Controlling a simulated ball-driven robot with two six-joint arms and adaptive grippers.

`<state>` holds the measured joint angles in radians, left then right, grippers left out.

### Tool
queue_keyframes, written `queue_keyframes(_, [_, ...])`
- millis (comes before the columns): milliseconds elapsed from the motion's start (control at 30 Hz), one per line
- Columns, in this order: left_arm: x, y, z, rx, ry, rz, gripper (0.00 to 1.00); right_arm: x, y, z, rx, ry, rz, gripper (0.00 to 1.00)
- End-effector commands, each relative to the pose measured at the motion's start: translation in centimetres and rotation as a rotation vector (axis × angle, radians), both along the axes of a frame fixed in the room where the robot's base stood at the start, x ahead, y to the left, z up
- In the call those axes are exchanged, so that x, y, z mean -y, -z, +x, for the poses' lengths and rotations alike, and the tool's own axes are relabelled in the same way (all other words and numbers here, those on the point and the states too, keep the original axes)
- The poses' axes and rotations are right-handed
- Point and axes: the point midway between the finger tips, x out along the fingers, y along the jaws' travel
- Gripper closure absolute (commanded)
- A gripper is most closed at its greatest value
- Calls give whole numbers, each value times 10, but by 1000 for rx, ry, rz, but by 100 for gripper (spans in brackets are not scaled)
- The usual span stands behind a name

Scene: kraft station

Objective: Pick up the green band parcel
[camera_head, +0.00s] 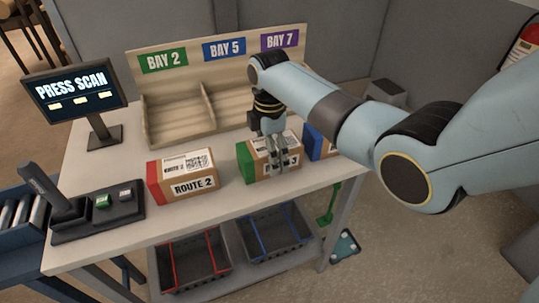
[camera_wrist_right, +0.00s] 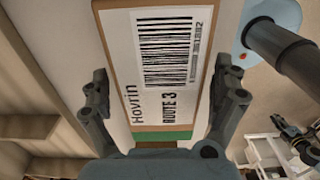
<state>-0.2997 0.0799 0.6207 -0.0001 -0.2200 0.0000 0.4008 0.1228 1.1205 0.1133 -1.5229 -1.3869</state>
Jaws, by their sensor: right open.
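The green band parcel (camera_head: 246,164) is a brown box with a green left end, standing on the table between two other parcels. My right gripper (camera_head: 281,164) is over it, pointing down and covering part of its front and top. In the right wrist view the parcel (camera_wrist_right: 122,70) shows a white label reading "Hovrin" and "ROUTE 3", with its green band at the bottom. The open fingers of my right gripper (camera_wrist_right: 165,80) are on either side of it, with gaps showing. I cannot tell how low the fingertips reach. My left gripper is not in view.
A red-ended parcel (camera_head: 182,175) marked "ROUTE 2" stands to the left. A blue-ended parcel (camera_head: 315,142) stands close on the right, partly behind my arm. A wooden bay rack (camera_head: 172,112) is behind. A screen (camera_head: 75,84) reads "PRESS SCAN". A scanner station (camera_head: 95,215) sits front left.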

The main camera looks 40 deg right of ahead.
Motion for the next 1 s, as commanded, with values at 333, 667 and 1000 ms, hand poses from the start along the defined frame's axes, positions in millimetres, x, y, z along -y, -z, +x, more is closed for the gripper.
queue_keyframes(333, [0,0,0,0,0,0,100,0,0,0,0,0,0,31])
queue_keyframes(667, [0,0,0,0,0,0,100,0,0,0,0,0,0,74])
queue_keyframes(1000, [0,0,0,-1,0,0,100,0,-1,1,1,0,0,77])
